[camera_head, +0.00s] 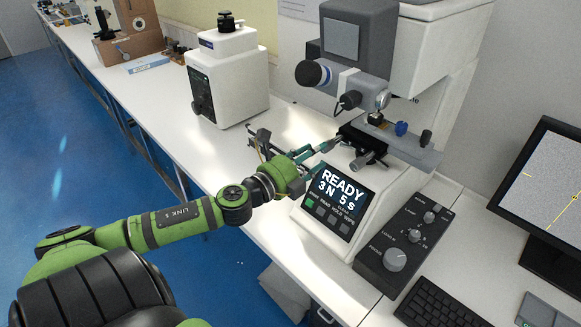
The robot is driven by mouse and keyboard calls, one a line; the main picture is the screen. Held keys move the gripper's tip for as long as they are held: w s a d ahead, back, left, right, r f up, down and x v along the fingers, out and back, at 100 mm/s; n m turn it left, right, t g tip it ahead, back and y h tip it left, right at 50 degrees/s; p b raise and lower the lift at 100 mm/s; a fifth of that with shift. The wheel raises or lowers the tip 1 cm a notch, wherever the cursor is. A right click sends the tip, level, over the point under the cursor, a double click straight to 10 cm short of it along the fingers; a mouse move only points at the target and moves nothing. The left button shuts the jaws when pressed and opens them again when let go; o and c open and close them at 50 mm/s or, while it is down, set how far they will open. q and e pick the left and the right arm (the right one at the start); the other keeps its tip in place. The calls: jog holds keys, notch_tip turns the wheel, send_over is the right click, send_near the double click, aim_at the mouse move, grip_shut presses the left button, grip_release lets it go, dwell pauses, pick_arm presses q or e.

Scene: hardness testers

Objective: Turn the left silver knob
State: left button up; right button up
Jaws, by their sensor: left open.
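A hardness tester with a grey head (357,40) stands on the white bench, with a lit "READY" screen (338,195) on its base. Its dark specimen stage (365,137) carries a small silver knob (367,161) at the front. Another slim silver part lies at the stage's left side, close to my fingers. My left gripper (320,163) is open beside the stage's left side, above and left of the screen. Its teal fingers point toward the stage; I cannot tell whether they touch it. My right gripper is not in view.
A black control box (403,248) with several silver-grey knobs, the largest (394,260) in front, lies right of the screen. A keyboard (440,305) and monitor (555,205) are farther right. A white instrument (228,75) stands behind my left arm. Bare bench lies between.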

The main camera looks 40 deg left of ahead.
pick_arm(q)
jog(key=s, duration=0.7)
jog(key=shift+s+a, duration=0.25)
jog(key=shift+a, duration=0.05)
